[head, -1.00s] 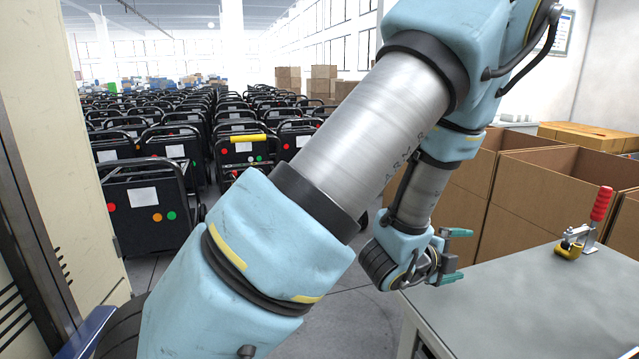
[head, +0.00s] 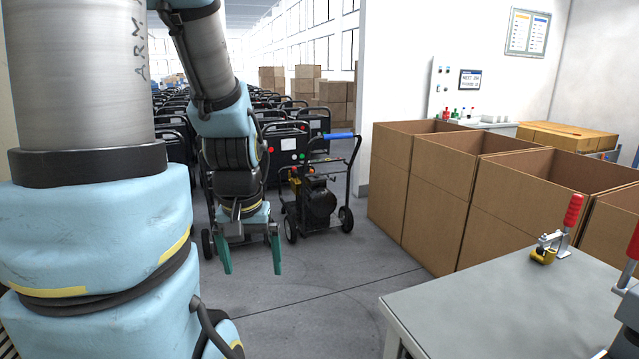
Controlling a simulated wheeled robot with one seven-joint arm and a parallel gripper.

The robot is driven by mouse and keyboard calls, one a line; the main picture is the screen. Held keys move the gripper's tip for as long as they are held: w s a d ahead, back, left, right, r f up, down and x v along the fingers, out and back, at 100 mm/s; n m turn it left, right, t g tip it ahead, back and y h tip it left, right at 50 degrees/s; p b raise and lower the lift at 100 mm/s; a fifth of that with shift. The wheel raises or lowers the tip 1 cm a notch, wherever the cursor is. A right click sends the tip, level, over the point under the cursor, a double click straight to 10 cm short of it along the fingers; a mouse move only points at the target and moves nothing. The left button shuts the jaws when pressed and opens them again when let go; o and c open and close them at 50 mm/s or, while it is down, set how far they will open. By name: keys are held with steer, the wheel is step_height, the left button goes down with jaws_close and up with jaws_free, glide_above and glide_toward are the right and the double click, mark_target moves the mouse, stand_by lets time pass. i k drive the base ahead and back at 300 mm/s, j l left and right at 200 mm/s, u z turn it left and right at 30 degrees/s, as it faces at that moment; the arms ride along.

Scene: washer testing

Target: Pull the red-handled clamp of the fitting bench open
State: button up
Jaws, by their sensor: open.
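A toggle clamp with an upright red handle (head: 572,212) stands near the back edge of the grey bench (head: 480,300). Its metal linkage and yellow-brown lower part (head: 543,256) sit low beside the handle's foot. A second, nearer red handle (head: 635,243) on a dark and metal fixture is cut off by the right picture edge. I cannot tell which clamp the task means. My gripper (head: 251,268) points down with its two green fingers spread and nothing between them. It is left of the bench, over the floor, well apart from both clamps.
Large open cardboard boxes (head: 435,200) line the far side of the bench. A black wheeled machine with a blue handle (head: 318,195) stands behind my gripper, among several others. The floor (head: 330,295) between my gripper and the bench is clear.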

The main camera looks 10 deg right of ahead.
mark_target(576, 202)
steer(key=i+j+u, duration=0.25)
steer(key=i+j, duration=0.25)
steer(key=i, duration=0.15)
steer(key=i+j+z, duration=0.15)
steer(key=i, duration=0.35)
steer(key=i+j+z, duration=0.1)
steer(key=i, duration=0.4)
steer(key=i+j+z, duration=0.15)
steer(key=i, duration=0.35)
steer(key=i+l+z, duration=0.1)
steer(key=i+z, duration=0.15)
steer(key=z, duration=0.15)
steer(key=i+z, duration=0.2)
steer(key=z, duration=0.2)
steer(key=i+z, duration=0.25)
steer(key=z, duration=0.2)
steer(key=i+j+z, duration=0.15)
steer(key=z, duration=0.25)
steer(key=i+l+z, duration=0.15)
steer(key=i+z, duration=0.35)
steer(key=i, duration=0.25)
steer(key=i+j+z, duration=0.1)
steer(key=i+z, duration=0.4)
steer(key=i, duration=0.25)
steer(key=i+z, duration=0.1)
steer(key=i, duration=0.35)
